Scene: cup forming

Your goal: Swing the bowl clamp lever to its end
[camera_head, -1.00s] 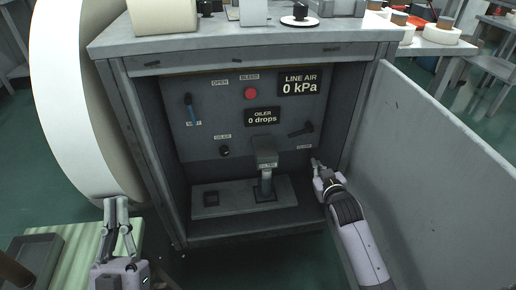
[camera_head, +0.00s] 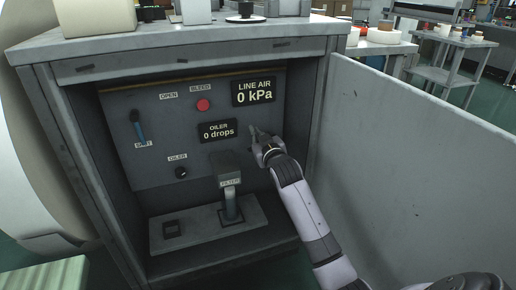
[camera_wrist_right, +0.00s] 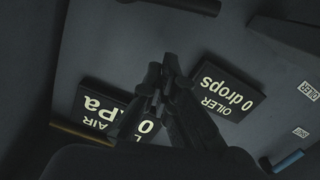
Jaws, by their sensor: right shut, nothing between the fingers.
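The dark panel (camera_head: 165,115) sits inside the grey cabinet. My right gripper (camera_head: 254,132) is shut and empty in front of it, just below the LINE AIR display (camera_head: 254,92) and right of the OILER display (camera_head: 217,131). In the head view my gripper and arm hide the spot of the black clamp lever. In the right wrist view a dark bar (camera_wrist_right: 180,4), likely that lever, is cut off at the top edge. My shut fingers (camera_wrist_right: 158,100) point at bare panel between the two displays, apart from the bar. My left gripper is out of view.
A blue-handled lever (camera_head: 138,126) is at the panel's left, with a red button (camera_head: 203,105) near the top. A filter post (camera_head: 229,190) stands on a base plate in front, left of my arm. The cabinet's open door (camera_head: 410,150) bounds the right side.

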